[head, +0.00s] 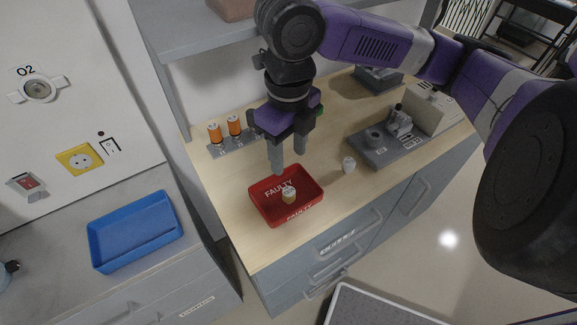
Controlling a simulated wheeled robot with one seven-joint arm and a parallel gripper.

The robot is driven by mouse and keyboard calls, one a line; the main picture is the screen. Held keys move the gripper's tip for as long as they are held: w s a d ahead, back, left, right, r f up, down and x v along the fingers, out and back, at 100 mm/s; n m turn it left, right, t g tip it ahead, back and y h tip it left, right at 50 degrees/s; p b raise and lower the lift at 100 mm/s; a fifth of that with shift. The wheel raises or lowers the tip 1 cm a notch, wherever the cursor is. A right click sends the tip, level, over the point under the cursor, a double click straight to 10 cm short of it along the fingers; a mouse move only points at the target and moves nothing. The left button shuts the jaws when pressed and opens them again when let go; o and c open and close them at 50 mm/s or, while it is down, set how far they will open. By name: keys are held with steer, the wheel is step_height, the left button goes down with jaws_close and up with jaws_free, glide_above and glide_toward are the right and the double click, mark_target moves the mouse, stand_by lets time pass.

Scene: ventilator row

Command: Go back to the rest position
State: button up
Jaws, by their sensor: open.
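My gripper (289,165) is open and points down, its two grey fingers just behind and above the red tray. Nothing shows between the fingers. The red tray (260,211), marked FAULTY, stands on the wooden counter. My purple arm reaches in from the upper right.
Two orange cylinders (215,134) stand in a grey rack (233,147) at the counter's back left. A small white piece (348,165) lies right of the tray. A grey device (385,150) stands farther right. A shelf (205,38) overhangs the counter. A blue tray (135,243) is at left.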

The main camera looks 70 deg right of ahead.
steer(key=shift+r, duration=0.95)
